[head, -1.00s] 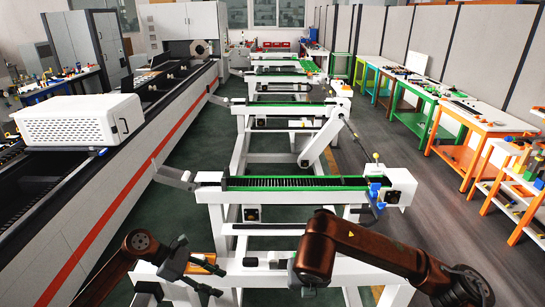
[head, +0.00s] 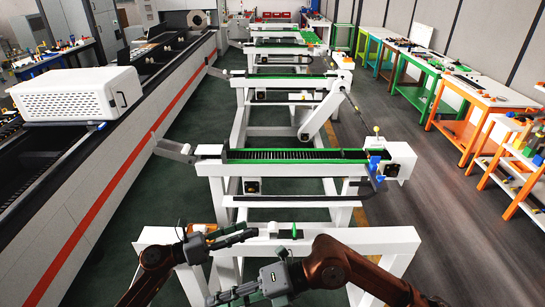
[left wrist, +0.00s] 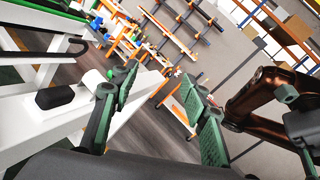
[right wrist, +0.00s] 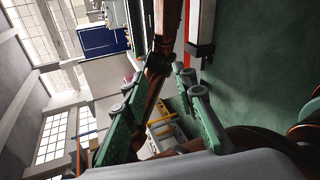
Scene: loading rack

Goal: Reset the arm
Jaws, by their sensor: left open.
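My left gripper (head: 240,236) is in the lower middle of the head view, pointing right, low before the white front beam of the rack (head: 375,236). Its two green-padded fingers stand apart with nothing between them in the left wrist view (left wrist: 163,88). My right gripper (head: 228,296) is at the bottom of the head view, pointing left, just below the left one. Its fingers are apart and empty in the right wrist view (right wrist: 165,85). The two grippers look close together, and I see no contact between them.
A green-edged roller rack (head: 300,155) with a blue clamp (head: 375,166) stands ahead. A small green piece (head: 294,231) is on the front beam. A long machine bed with a white perforated box (head: 75,95) is at left. Workbenches (head: 490,98) line the right; floor between is clear.

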